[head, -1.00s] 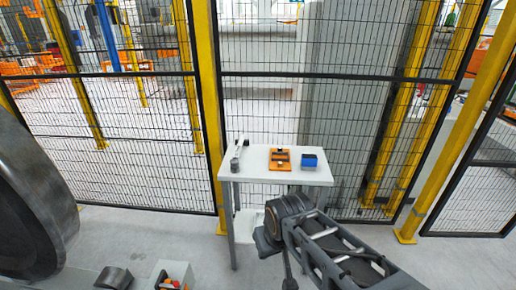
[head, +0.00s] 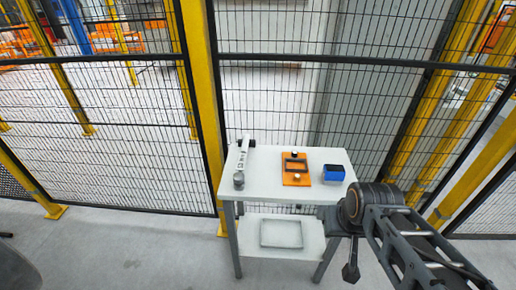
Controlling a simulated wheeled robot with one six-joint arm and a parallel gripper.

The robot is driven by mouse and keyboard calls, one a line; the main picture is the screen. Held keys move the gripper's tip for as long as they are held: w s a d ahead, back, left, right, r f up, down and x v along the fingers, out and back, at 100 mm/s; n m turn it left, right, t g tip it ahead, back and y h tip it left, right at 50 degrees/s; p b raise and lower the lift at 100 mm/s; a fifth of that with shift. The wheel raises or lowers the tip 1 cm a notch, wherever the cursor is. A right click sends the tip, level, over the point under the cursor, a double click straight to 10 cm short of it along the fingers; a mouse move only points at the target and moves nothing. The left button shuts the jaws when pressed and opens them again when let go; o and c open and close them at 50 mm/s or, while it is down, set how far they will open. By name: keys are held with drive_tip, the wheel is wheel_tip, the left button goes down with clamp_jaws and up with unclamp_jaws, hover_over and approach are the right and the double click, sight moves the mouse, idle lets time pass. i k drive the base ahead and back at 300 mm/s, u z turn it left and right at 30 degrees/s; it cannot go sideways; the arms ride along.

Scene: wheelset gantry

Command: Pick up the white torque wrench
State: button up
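The white torque wrench (head: 242,154) lies on the left part of a small white table (head: 268,180). It has a dark end at the back and dark marks along its shaft. A grey round piece (head: 239,180) stands at its near end; I cannot tell whether the two touch. My arm reaches in from the lower right, and its front end is beside the table's right front corner, well apart from the wrench. My gripper (head: 350,272) shows only as a small dark shape below the arm's end, and its fingers cannot be made out.
An orange fixture (head: 296,169) and a blue box (head: 333,173) sit on the table's right half. A lower shelf (head: 255,238) holds a grey tray (head: 281,233). A mesh fence with yellow posts (head: 202,95) stands close behind the table.

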sight(239, 176)
drive_tip(key=u, duration=0.25)
drive_tip(key=i, duration=0.7)
drive_tip(key=u, duration=0.95)
drive_tip(key=i, duration=0.4)
drive_tip(key=u, duration=0.4)
